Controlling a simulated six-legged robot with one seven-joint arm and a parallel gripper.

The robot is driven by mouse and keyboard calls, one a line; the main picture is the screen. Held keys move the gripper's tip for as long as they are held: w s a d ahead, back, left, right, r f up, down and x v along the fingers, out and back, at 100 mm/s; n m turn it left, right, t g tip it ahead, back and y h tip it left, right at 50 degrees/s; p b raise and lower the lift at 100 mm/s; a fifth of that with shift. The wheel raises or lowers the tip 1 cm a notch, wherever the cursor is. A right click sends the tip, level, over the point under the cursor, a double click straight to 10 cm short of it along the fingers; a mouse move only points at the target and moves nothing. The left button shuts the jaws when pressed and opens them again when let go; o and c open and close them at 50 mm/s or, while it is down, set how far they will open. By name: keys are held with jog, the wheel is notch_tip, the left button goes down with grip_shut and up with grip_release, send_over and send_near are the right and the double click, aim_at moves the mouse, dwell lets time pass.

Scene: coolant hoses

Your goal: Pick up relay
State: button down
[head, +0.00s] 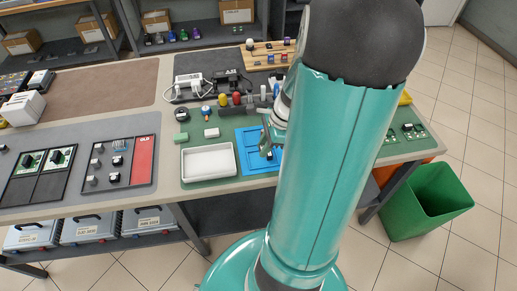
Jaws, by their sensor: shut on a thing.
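My gripper (266,148) points down over the blue tray (244,158) on the green mat, partly hidden behind my teal arm. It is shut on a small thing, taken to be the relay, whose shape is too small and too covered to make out. I cannot tell whether that thing still touches the tray.
A white tray (209,161) stands just left of the blue one. Behind are a red knob (236,98), other small parts and a power strip (194,88). A parts board (118,163) lies left. A green bin (428,200) stands on the floor right.

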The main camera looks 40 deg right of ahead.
jog(key=s+d+r, duration=0.1)
jog(key=s+r, duration=0.6)
jog(key=s, duration=0.4)
jog(key=shift+s, duration=0.25)
jog(key=shift+s+d, duration=0.1)
jog(key=shift+s, duration=0.05)
